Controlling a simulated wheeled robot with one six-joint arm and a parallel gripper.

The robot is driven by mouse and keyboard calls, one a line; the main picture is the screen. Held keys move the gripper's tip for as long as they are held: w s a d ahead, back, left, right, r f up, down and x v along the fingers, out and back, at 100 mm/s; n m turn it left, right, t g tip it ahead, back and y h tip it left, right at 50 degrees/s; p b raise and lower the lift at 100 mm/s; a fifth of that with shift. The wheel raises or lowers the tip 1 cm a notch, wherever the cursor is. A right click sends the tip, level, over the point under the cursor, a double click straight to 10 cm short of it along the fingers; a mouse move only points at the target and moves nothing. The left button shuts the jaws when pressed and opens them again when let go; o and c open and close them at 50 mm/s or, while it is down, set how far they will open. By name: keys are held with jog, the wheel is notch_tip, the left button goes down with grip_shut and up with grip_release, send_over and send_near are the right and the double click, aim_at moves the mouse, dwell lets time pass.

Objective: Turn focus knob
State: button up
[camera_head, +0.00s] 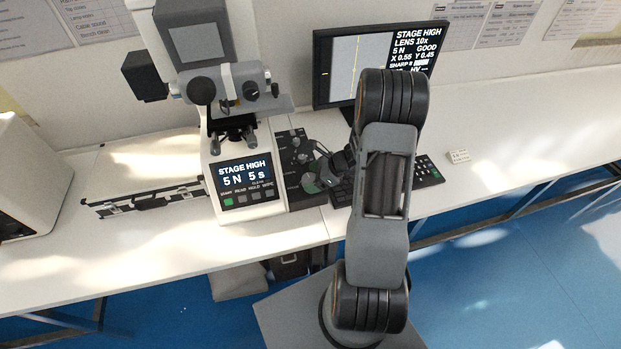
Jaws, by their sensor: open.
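The hardness tester (213,165) stands on the bench left of centre. Its display (246,178) reads "STAGE HIGH", "5 N 5 s". A dark control panel (283,158) sits at its right, with several small knobs and a larger round greenish knob (310,183) near its front right. I cannot read which knob is labelled focus. My gripper (325,172) is open at the panel's right edge, close beside the round knob. My arm hides part of the view, and I cannot tell whether the fingers touch the knob.
A monitor (345,52) behind my arm reads "STAGE HIGH", "LENS 10x", "GOOD". A keyboard (428,172) lies partly behind my arm. A case (145,170) lies left of the tester. A small white block (458,156) sits at right; the bench (540,125) beyond is clear.

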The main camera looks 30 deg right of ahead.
jog(key=shift+x, duration=0.8)
jog(key=shift+c, duration=0.4)
jog(key=c, duration=0.8)
jog(key=n+g, duration=0.1)
jog(key=n, duration=0.1)
jog(key=n+g+y, duration=0.1)
jog(key=n+g, duration=0.1)
jog(key=shift+n+y, duration=0.3)
jog(key=shift+n, duration=0.1)
jog(key=shift+c, duration=0.2)
jog(key=o, duration=0.9)
jog(key=b+v, duration=0.2)
jog(key=v, duration=1.2)
jog(key=shift+w+a, duration=0.1)
jog(key=shift+w, duration=0.05)
